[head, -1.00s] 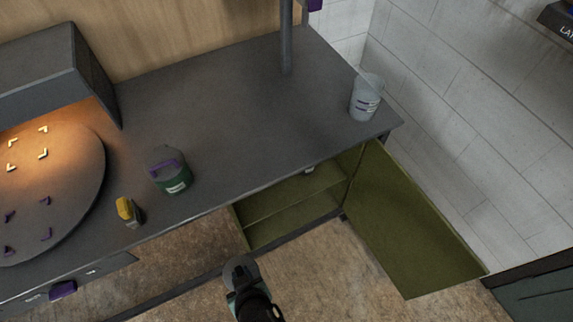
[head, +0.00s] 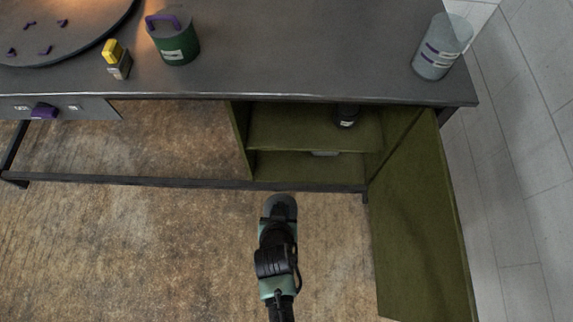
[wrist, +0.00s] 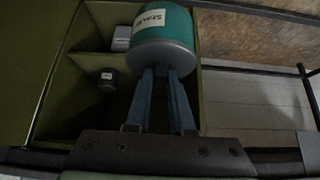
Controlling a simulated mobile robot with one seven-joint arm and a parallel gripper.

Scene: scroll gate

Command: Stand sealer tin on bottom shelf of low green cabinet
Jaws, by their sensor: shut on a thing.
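The sealer tin (wrist: 165,40) is teal with a grey end and a white label, seen large in the wrist view. My gripper (wrist: 161,76) is shut on it near the grey end. In the head view my gripper (head: 279,215) is in front of the low green cabinet (head: 241,140), above the floor and outside the opening, with the tin's grey round end (head: 284,203) showing. The cabinet door (head: 420,215) stands open to the right. The bottom shelf (head: 280,166) holds a small pale box (head: 324,154) toward the back.
A dark jar (head: 347,117) stands on the cabinet's upper shelf. On the worktop (head: 300,50) above are a green canister (head: 178,48), a yellow-topped item (head: 116,62) and a clear cup (head: 440,50). The left part of the bottom shelf looks clear.

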